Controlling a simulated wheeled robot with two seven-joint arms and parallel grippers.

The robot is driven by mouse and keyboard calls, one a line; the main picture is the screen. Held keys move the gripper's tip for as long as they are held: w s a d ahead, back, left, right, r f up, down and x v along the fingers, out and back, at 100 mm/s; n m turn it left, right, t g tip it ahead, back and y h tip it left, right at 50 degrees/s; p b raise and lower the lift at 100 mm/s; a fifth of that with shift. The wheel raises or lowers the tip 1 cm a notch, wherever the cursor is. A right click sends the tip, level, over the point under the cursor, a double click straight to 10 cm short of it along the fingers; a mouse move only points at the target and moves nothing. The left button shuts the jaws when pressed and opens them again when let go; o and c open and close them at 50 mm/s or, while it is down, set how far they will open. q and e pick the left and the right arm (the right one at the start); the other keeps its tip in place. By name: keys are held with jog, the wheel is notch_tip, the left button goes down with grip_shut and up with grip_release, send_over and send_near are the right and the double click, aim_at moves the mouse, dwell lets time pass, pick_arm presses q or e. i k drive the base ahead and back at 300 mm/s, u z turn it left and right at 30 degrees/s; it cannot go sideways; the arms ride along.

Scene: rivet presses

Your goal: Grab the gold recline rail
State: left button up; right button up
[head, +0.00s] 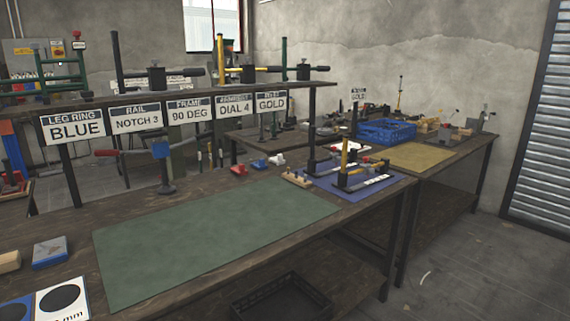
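Several gold-yellow parts are in view, and I cannot tell for sure which is the recline rail. A long yellow bar with an upright yellow post (220,58) is on the raised shelf, behind the row of signs. Smaller gold-and-black upright pieces (344,153) stand on the blue mat (385,184) at the right end of the near bench. A sign reading "GOLD" (271,102) hangs from the shelf edge; its top line is too small to read surely. Neither of my grippers is in view.
The near bench has a wide, bare green mat (210,240). Small red, blue and white parts and a wooden block (297,179) lie behind it. A blue crate (386,132) and a yellow mat (420,157) are on the far bench. A black bin (282,300) sits below the near bench.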

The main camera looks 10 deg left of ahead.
aim_at(343, 176)
jog(key=z, duration=0.15)
jog(key=i, duration=1.65)
jog(key=u, duration=0.05)
